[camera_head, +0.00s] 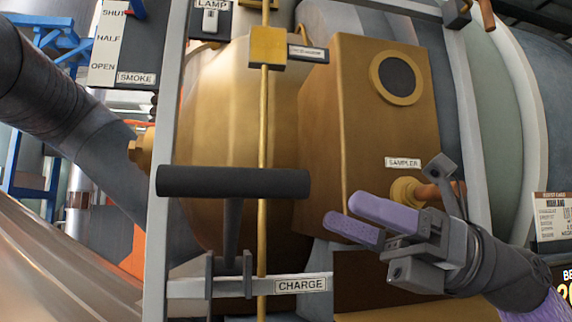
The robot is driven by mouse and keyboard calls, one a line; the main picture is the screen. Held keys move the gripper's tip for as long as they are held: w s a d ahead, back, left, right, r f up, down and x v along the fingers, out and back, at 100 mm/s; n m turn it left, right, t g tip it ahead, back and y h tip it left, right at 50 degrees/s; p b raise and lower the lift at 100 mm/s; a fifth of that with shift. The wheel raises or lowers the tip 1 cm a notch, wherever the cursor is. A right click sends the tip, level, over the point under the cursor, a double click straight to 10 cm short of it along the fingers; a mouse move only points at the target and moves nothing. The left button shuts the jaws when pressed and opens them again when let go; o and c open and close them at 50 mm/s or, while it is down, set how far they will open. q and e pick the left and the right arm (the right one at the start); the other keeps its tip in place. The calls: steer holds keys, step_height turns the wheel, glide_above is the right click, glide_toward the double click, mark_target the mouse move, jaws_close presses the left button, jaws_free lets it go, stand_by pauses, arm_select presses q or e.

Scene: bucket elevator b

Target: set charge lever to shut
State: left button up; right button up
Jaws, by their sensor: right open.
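The charge lever (232,182) has a thick black horizontal crossbar on a grey shaft. The shaft runs down between two grey upright brackets on a rail that bears the CHARGE label (300,286). The lever is free of any gripper. My right gripper (342,218) is in the lower right, with two purple fingers pointing left. It is open and empty. In the picture its fingertips are a short way right of and below the crossbar's right end; the gap in depth is hard to tell. No shut mark for this lever is readable. My left gripper is not in view.
A brass box labelled SAMPLER (403,162) with a round port stands behind my right gripper. A thin vertical brass rod (263,130) passes behind the crossbar. A grey post (165,130) stands close on the left. A SMOKE panel (136,78) is at the upper left.

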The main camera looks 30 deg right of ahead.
mark_target(287, 186)
steer(key=p+x, duration=0.1)
steer(key=x, duration=0.2)
steer(key=p+x, duration=0.2)
steer(key=x, duration=0.1)
steer(key=shift+s+r, duration=0.1)
steer(key=shift+r, duration=0.25)
steer(key=shift+w+a+p, duration=0.25)
steer(key=shift+a+p, duration=0.05)
steer(key=shift+a, duration=0.1)
steer(key=shift+f, duration=0.1)
jaws_close()
stand_by(0.4)
